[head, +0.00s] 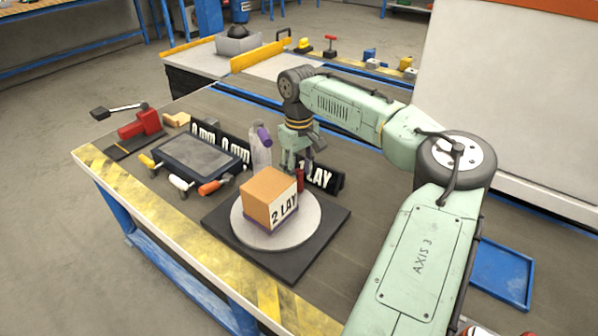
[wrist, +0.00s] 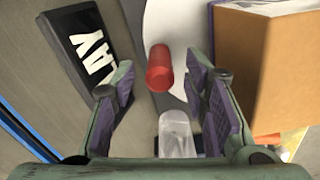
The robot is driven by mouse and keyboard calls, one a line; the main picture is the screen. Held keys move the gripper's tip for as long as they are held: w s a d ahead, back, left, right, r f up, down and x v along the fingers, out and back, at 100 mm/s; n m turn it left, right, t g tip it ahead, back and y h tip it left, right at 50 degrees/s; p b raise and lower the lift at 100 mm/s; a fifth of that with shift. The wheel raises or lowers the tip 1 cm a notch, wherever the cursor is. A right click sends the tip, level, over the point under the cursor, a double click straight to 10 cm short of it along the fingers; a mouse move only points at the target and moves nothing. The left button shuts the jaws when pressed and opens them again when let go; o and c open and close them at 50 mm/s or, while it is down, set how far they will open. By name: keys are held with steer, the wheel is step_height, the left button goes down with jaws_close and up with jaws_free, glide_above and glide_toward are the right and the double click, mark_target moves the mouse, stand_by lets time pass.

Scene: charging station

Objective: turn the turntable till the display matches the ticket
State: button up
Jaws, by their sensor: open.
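The turntable, a pale round disc (head: 250,235) on a black square base (head: 325,238), stands near the table's front edge. An orange box (head: 268,197) reading "2 LAY" sits on it; the box also shows at right in the wrist view (wrist: 280,65). A red upright peg (head: 300,180) stands at the disc's back rim; it also shows in the wrist view (wrist: 159,68). A black plate (head: 322,177) with white lettering ending in "LAY" stands behind. My gripper (head: 297,163) is open above and behind the peg, which appears between its fingers, apparently untouched.
A clear cylinder (head: 261,154) with a purple top stands left of my gripper. Black "0 mm" plates (head: 236,150), a dark panel (head: 197,157) and coloured handles (head: 215,186) lie to the left. A blue tray (head: 503,272) is at right.

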steer(key=shift+f, duration=0.3)
steer(key=shift+c, duration=0.5)
jaws_close()
